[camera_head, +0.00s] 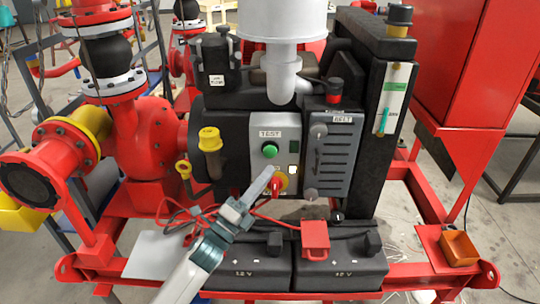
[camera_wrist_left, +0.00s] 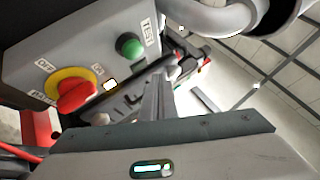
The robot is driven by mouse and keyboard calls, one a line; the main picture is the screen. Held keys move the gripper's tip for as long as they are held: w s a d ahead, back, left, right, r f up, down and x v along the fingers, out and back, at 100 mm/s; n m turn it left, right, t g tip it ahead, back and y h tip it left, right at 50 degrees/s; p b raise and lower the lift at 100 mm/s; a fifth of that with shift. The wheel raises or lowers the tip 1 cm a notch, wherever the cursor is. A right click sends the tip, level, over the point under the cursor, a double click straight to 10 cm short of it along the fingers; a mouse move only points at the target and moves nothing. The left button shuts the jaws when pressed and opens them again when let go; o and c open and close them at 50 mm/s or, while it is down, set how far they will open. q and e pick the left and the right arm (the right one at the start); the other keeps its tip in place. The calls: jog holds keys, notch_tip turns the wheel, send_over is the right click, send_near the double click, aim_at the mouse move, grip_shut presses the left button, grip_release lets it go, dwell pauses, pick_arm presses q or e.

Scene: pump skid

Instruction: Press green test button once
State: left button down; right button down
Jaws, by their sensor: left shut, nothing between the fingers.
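The green test button (camera_head: 270,151) sits under a TEST label on a grey control box (camera_head: 286,135). In the left wrist view the green button (camera_wrist_left: 130,46) is upper middle and unobstructed. Below it is a red rotary switch (camera_head: 276,186) on a yellow disc, also seen in the left wrist view (camera_wrist_left: 75,95). My left gripper (camera_head: 266,174) is shut and empty. In the head view its fingertips appear just below the button and overlap the yellow disc. A gap to the button shows; the fingers' depth from the box is unclear. My right gripper is not in view.
A louvred grey BELT cover (camera_head: 333,155) stands right of the box. A yellow cap (camera_head: 209,138) is to its left. Black 12 V batteries (camera_head: 250,268) and a red clamp-like part (camera_head: 315,240) lie below. Red cables run behind my left arm. A white pipe (camera_head: 283,75) hangs above.

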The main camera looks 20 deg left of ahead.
aim_at(274, 151)
pick_arm(q)
jog(key=shift+w+a+b, duration=0.2)
jog(key=shift+w, duration=0.55)
jog(key=shift+w+a+b, duration=0.2)
jog(key=shift+w+a, duration=0.05)
jog(key=shift+w, duration=0.5)
jog(key=shift+w+a+b, duration=0.2)
jog(key=shift+w, duration=0.55)
jog(key=shift+w, duration=0.1)
dwell(0.3)
jog(key=shift+w+a, duration=0.15)
jog(key=shift+w, duration=0.15)
jog(key=shift+w+a+b, duration=0.25)
jog(key=shift+w+b, duration=0.2)
jog(key=shift+w, duration=0.15)
dwell(1.0)
jog(key=shift+s, duration=0.15)
jog(key=shift+s+d+p, duration=0.3)
jog(key=shift+s+d, duration=0.1)
jog(key=shift+s, duration=0.4)
